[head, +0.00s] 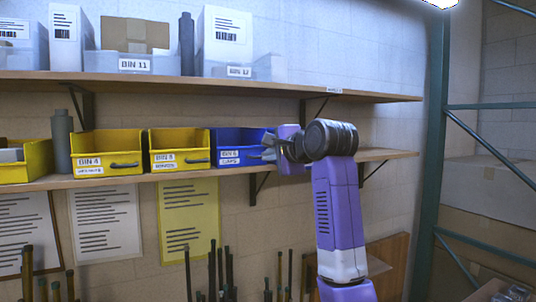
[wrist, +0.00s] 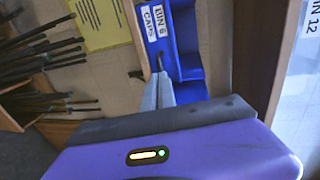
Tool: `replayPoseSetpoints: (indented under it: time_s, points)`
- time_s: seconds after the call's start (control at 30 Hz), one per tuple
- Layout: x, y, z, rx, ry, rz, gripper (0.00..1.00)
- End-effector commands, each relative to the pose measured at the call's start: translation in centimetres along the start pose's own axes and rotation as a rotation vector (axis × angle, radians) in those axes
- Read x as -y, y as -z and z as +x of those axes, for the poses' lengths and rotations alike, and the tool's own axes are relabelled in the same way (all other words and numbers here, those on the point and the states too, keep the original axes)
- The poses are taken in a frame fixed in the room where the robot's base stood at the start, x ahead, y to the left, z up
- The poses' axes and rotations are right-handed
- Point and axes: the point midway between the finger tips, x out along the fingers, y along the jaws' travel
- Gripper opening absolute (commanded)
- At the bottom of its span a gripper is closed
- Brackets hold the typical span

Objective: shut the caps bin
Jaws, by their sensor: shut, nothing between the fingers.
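The caps bin is the blue bin (head: 228,160) labelled BIN 6 CAPS, on the lower shelf at the right end of a row of bins. In the wrist view the blue bin (wrist: 185,40) shows turned sideways, with its label and front at the left and part of its inside visible. My gripper (head: 267,152) is shut and empty at the right end of the bin's front. In the wrist view my gripper (wrist: 160,80) has its fingers pointing at the bin's front near its dark handle. I cannot tell whether they touch. My gripper hides the bin's right front part.
Two yellow bins (head: 180,160) stand left of the blue bin, with another yellow bin farther left. A grey bottle (head: 62,140) stands among them. The upper shelf (head: 250,86) runs above with boxes and clear bins. A green metal post (head: 430,150) stands at the right.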

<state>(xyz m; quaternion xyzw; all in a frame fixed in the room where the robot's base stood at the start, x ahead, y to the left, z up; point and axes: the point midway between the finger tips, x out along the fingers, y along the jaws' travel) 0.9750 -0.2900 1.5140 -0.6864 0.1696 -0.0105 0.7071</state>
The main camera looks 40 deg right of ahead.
Motion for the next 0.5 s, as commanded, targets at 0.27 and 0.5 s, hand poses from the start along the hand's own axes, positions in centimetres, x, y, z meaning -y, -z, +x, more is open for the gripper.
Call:
replayPoseSetpoints:
  time_s: [0.27, 0.5]
  points:
    - [-0.1, 0.2, -2.4, -0.001, 0.002, -0.001, 0.00]
    - [-0.1, 0.2, -6.0, -0.001, 0.003, 0.000, 0.00]
